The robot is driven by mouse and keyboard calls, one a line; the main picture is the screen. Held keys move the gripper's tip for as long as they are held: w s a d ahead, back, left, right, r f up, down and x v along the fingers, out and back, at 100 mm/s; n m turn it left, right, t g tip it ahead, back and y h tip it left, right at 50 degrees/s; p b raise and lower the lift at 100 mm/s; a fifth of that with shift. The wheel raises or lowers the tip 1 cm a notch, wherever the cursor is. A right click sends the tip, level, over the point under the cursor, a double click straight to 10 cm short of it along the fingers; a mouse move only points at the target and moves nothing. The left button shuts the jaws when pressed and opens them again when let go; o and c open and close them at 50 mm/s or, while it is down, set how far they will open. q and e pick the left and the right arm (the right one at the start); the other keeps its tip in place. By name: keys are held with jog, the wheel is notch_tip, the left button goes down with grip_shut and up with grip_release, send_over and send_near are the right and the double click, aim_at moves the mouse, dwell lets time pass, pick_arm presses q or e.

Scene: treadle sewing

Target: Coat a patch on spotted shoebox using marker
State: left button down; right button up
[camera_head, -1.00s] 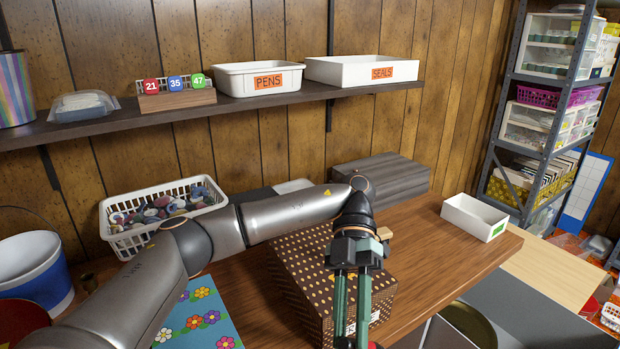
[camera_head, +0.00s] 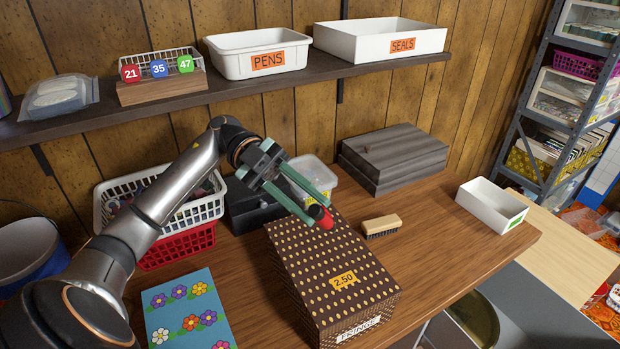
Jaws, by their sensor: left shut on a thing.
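The spotted shoebox (camera_head: 318,268), dark brown with pale dots, sits on the wooden table. It has a yellow "2.50" label on top and a white "FRINGE" label on its front. My left gripper (camera_head: 318,208) reaches in from the left, its greenish fingers shut on a red marker (camera_head: 322,217). The marker is at the back end of the box, over its far top edge. I cannot tell whether its tip touches the box. My right gripper is not in view.
A brush (camera_head: 382,226) lies right of the box. A flowered sheet (camera_head: 165,325) is to the left. Behind are stacked baskets (camera_head: 180,245), a dark box (camera_head: 245,212), a clear tub (camera_head: 335,185) and grey boards (camera_head: 395,158). A white tray (camera_head: 490,203) stands right. The shelf (camera_head: 240,90) hangs above.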

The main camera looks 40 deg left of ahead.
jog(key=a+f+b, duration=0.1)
jog(key=b, duration=0.1)
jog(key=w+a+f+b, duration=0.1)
jog(key=b, duration=0.1)
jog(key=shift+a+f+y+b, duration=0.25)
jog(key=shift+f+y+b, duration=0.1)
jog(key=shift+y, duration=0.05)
